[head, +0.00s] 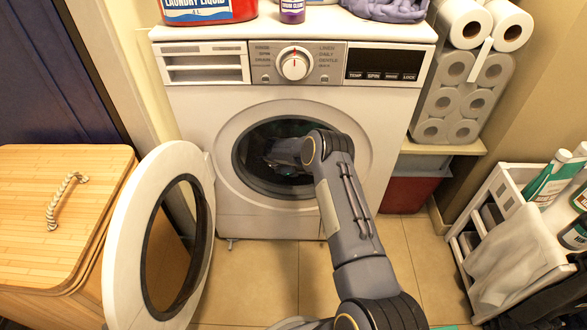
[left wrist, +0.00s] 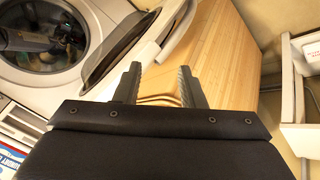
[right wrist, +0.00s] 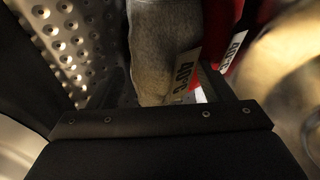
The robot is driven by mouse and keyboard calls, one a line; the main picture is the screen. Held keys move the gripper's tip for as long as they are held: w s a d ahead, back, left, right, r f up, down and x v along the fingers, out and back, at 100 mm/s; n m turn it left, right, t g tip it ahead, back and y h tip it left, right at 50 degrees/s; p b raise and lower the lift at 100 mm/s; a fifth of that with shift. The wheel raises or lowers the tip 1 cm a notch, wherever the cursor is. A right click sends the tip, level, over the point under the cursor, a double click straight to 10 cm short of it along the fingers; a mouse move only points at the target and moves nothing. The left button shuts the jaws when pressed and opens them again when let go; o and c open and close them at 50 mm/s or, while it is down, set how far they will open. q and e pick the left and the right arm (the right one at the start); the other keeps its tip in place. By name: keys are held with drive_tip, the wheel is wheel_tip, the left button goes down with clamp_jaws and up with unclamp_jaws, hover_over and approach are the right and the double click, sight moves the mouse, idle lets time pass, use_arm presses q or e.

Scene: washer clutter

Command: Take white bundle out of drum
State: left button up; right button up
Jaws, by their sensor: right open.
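The washer drum (head: 262,185) is open at the front, and my right arm reaches into it in the head view. In the right wrist view a pale greyish bundle (right wrist: 160,45) with a 40°C tag lies between the fingers of my right gripper (right wrist: 163,85). The light there is dim; it looks like the white bundle. The gripper is open around it, and I cannot tell whether a finger touches it. A red bundle (right wrist: 222,30) with its own tag lies directly to its right. My left gripper (left wrist: 160,85) is open and empty, outside the washer.
The round washer door (head: 131,225) stands open at the left. A wooden hamper (head: 60,215) with a rope handle is left of it. A white rack (head: 510,235) with bottles stands at the right. Perforated drum wall (right wrist: 75,40) is close to the right gripper's left side.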

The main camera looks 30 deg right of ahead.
drive_tip(key=shift+w, duration=0.1)
drive_tip(key=c, duration=0.8)
drive_tip(key=shift+o, duration=0.2)
